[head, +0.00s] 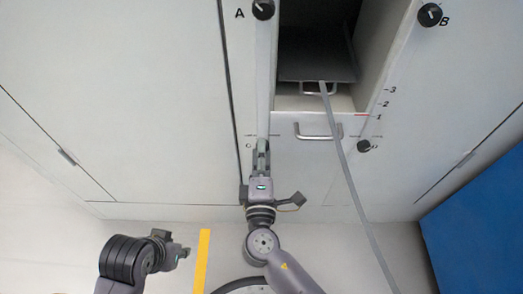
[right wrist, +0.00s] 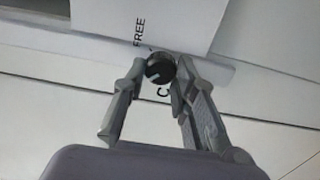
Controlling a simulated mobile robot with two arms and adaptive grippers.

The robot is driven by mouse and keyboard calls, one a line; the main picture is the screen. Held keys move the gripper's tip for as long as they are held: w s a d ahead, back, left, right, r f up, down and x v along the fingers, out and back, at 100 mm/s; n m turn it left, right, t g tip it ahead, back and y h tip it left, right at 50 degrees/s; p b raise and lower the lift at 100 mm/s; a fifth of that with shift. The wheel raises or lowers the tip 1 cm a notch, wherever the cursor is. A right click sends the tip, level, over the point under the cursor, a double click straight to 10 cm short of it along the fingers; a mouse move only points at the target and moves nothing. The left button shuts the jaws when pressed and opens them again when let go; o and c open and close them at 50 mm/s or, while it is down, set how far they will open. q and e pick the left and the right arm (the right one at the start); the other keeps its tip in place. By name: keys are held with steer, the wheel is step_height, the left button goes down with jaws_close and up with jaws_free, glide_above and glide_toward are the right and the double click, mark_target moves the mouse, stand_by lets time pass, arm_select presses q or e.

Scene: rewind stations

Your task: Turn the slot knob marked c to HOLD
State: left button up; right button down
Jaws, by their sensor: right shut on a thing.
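The slot knob marked c (right wrist: 160,68) is small, round and dark, with a pale mark on its face. In the right wrist view the letter C is printed just below it and the word FREE above it. I cannot read HOLD, and the pointer's exact direction is unclear. My right gripper (right wrist: 162,78) has a finger on each side of the knob and is shut on it. In the head view my right gripper (head: 262,148) reaches the cabinet front and hides the knob. My left gripper (head: 178,252) is low at the left, away from the knob; its jaws are unclear.
Knob A (head: 263,9) and knob B (head: 429,14) are higher up; another dark knob (head: 364,146) is to the right. A drawer handle (head: 318,136) and a long grey strip (head: 350,185) lie right of my right gripper. A blue panel (head: 478,225) stands at the right.

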stand_by(0.5)
steer(key=c, duration=1.3)
jaws_free()
steer(key=s, duration=1.2)
